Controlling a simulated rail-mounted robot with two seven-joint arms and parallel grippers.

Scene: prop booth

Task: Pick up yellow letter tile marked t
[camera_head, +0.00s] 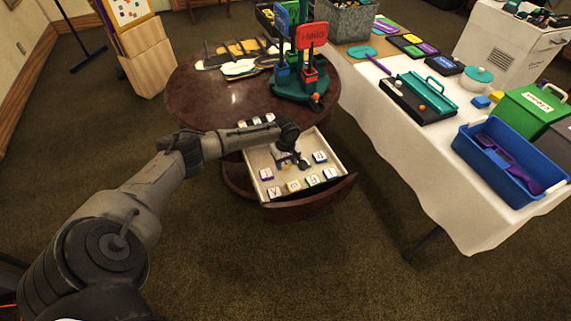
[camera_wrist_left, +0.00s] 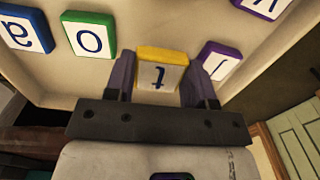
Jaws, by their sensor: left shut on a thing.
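The yellow letter tile marked t (camera_wrist_left: 158,75) sits between the two fingers of my left gripper (camera_wrist_left: 160,68) in the left wrist view. The tile has a white face, a yellow edge and a dark letter t, seen upside down. My left gripper is shut on it, with one finger against each side. In the head view my left gripper (camera_head: 294,163) reaches down into the open drawer (camera_head: 347,181) of the round table. The held tile cannot be made out there. My right gripper is not in view.
Beside the held tile lie a green-edged o tile (camera_wrist_left: 88,37), a blue-edged a tile (camera_wrist_left: 25,35) and a purple-edged tile (camera_wrist_left: 220,60). Several more tiles line the drawer's front. The round table (camera_head: 200,95) holds a stand with signs (camera_head: 311,35). A white-clothed table (camera_head: 460,190) stands right.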

